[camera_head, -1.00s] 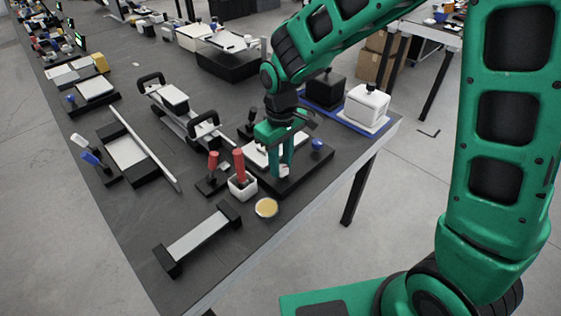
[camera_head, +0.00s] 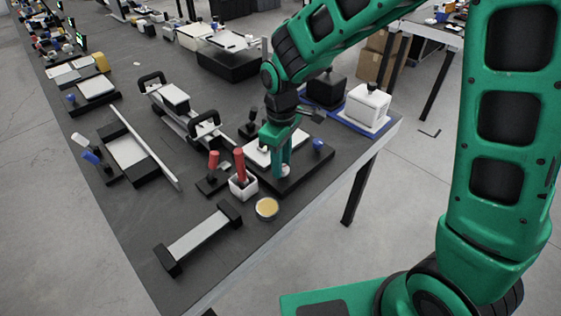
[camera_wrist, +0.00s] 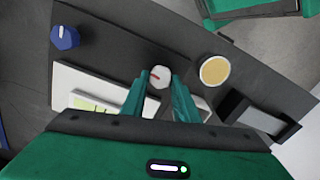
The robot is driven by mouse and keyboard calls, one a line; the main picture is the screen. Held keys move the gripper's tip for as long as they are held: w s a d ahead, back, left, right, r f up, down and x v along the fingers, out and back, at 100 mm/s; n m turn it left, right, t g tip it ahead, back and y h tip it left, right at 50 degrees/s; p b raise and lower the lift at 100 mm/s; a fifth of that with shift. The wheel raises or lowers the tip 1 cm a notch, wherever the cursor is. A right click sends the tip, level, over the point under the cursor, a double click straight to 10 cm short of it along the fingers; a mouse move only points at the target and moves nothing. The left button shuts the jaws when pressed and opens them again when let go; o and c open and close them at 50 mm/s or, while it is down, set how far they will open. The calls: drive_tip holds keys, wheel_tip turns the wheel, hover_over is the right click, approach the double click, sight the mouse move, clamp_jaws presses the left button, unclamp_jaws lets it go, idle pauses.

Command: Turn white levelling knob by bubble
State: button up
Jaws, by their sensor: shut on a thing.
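My gripper (camera_head: 277,172) points down over the black levelling base (camera_head: 310,172) near the table's right edge. In the wrist view my gripper (camera_wrist: 160,80) has its two green fingers on either side of the white levelling knob (camera_wrist: 159,77), shut on it. The knob has a red mark on its left part. It also shows at the fingertips in the head view (camera_head: 285,175). A white plate (camera_wrist: 72,77) lies on the base, with a yellow-green bubble vial (camera_wrist: 90,103) on it, partly hidden by my gripper. A blue knob (camera_wrist: 64,37) stands at the base's other corner.
A round tin with yellowish content (camera_head: 266,208) and a white pot with a red-handled tool (camera_head: 243,187) stand close to the gripper. A grey-and-black bar (camera_head: 199,238) lies at the front.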

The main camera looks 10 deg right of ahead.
drive_tip(key=o, duration=1.1)
drive_tip(key=shift+w, duration=0.1)
drive_tip(key=shift+c, duration=0.2)
wheel_tip(320, 180, up, 11)
drive_tip(key=shift+f, duration=0.1)
drive_tip(key=s+d+r+m, duration=0.1)
drive_tip(key=s+d+m, duration=0.25)
drive_tip(key=d, duration=0.65)
drive_tip(key=s+d+r+m, duration=0.1)
drive_tip(key=s+d+m, duration=0.25)
drive_tip(key=d, duration=0.55)
drive_tip(key=s+d+f+m, duration=0.1)
drive_tip(key=s+d+m, duration=0.8)
drive_tip(key=s+d, duration=0.4)
drive_tip(key=s, duration=0.4)
drive_tip(key=shift+f+m, duration=0.35)
drive_tip(key=shift+m, duration=0.05)
